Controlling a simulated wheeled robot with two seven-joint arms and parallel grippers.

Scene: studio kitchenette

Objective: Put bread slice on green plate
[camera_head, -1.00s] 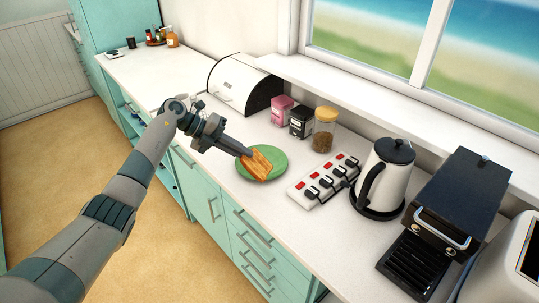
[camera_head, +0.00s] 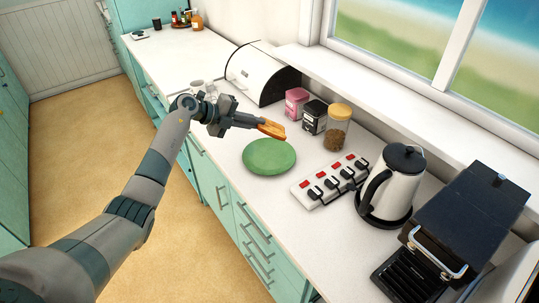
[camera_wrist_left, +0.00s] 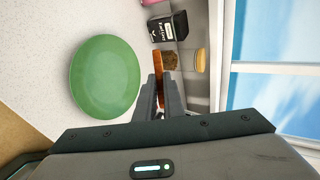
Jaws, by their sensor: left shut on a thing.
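The bread slice (camera_head: 271,129) is brown and is held at the tip of my left gripper (camera_head: 257,123), which is shut on it. In the head view the slice appears above and beyond the green plate (camera_head: 269,157), which lies bare on the white counter. In the left wrist view the slice (camera_wrist_left: 158,66) shows as a thin brown edge between the fingers (camera_wrist_left: 159,90). There the green plate (camera_wrist_left: 105,77) is to the left of the fingers, with a gap between. My right gripper is not in view.
A power strip (camera_head: 330,179) with plugs and a kettle (camera_head: 391,186) stand right of the plate. A pink canister (camera_head: 296,103), a black canister (camera_head: 314,117) and a glass jar (camera_head: 337,128) stand behind it, near a bread box (camera_head: 262,76).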

